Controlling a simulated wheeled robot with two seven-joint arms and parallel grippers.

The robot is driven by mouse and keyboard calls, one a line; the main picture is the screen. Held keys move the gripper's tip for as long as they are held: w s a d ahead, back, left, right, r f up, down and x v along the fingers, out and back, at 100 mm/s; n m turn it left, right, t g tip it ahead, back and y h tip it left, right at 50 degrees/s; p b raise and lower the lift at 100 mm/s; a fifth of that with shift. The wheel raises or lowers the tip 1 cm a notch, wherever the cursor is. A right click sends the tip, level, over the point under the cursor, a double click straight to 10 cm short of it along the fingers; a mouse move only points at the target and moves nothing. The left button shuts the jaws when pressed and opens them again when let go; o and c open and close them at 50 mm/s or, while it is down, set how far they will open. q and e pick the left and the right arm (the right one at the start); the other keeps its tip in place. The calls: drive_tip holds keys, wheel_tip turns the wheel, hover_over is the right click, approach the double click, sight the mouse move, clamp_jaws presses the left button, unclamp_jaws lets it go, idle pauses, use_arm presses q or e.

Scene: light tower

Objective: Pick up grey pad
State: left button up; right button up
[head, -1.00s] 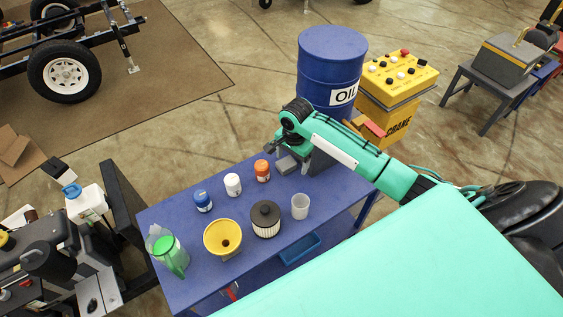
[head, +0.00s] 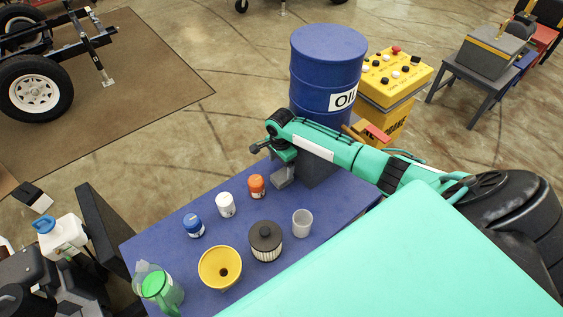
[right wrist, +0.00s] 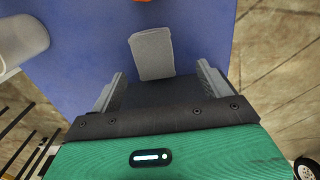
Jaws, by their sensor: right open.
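The grey pad (right wrist: 152,53) lies flat on the blue table (right wrist: 75,60) in the right wrist view, near the table's right edge there. My right gripper (right wrist: 161,70) is open and empty, its two fingers spread to either side of the pad's near end. The pad looks slightly ahead of the jaws and is not gripped. In the head view my right gripper (head: 282,170) points down over the table's far end. There the arm and gripper largely hide the pad, and I cannot tell it clearly from the grey fingers. My left gripper is not in view.
On the table stand an orange-capped bottle (head: 256,187), a white bottle (head: 225,205), a blue bottle (head: 193,226), a clear cup (head: 302,223), a black-topped filter (head: 265,242), a yellow funnel (head: 220,268) and a green jug (head: 160,288). A blue oil drum (head: 327,70) stands behind.

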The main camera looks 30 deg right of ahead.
sight(282, 175)
drive_tip(key=shift+s+f+p, duration=0.25)
drive_tip(key=shift+f+p, duration=0.2)
drive_tip(key=shift+f, duration=0.1)
drive_tip(key=f, duration=0.1)
drive_tip(key=f+p, duration=0.1)
drive_tip(key=f, duration=0.1)
drive_tip(key=shift+s+a+f, duration=0.1)
drive_tip(key=shift+s+f, duration=0.1)
drive_tip(key=shift+f, duration=0.45)
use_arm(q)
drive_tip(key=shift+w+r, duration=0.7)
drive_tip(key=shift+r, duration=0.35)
use_arm(e)
drive_tip(key=c, duration=1.1)
use_arm(q)
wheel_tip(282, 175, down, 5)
drive_tip(key=b, duration=0.5)
use_arm(e)
wheel_tip(282, 175, up, 28)
drive_tip(key=shift+r, duration=0.1)
drive_tip(key=shift+o, duration=0.7)
